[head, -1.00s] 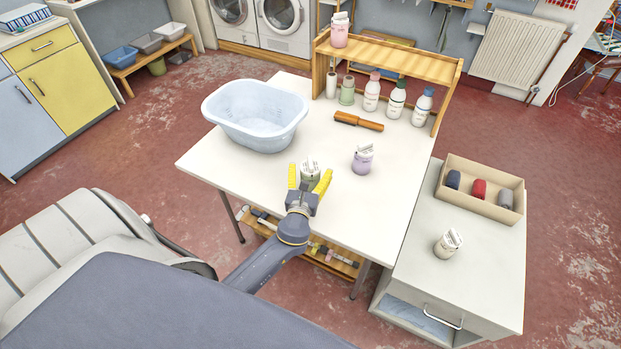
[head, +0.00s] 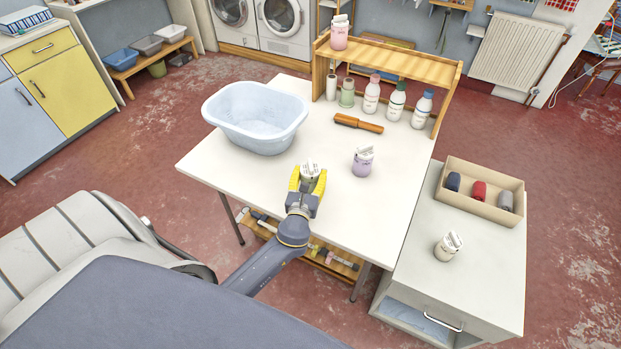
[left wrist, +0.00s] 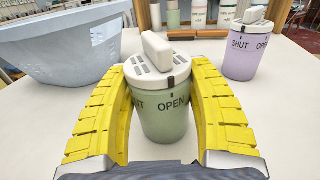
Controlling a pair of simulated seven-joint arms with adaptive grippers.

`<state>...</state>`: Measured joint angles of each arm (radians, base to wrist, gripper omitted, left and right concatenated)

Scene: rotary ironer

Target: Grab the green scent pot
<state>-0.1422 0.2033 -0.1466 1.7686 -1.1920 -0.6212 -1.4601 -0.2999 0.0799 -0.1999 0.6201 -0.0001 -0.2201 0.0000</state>
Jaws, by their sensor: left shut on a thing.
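The green scent pot (left wrist: 163,112) stands upright on the white table, with a white vented lid and a raised tab on top. Its side reads "SHUT" and "OPEN" in the left wrist view. In the head view its lid (head: 311,171) shows above my gripper. My left gripper (head: 308,184) is shut on the pot, with its yellow fingers along both sides; it also fills the left wrist view (left wrist: 163,118). A purple scent pot (head: 362,161) stands to the right; it also shows in the left wrist view (left wrist: 241,48). My right gripper is not in view.
A pale blue basin (head: 256,117) stands left behind the pot. A pink pot (head: 339,35) is on the shelf. A cream pot (head: 447,247) stands on the side cabinet.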

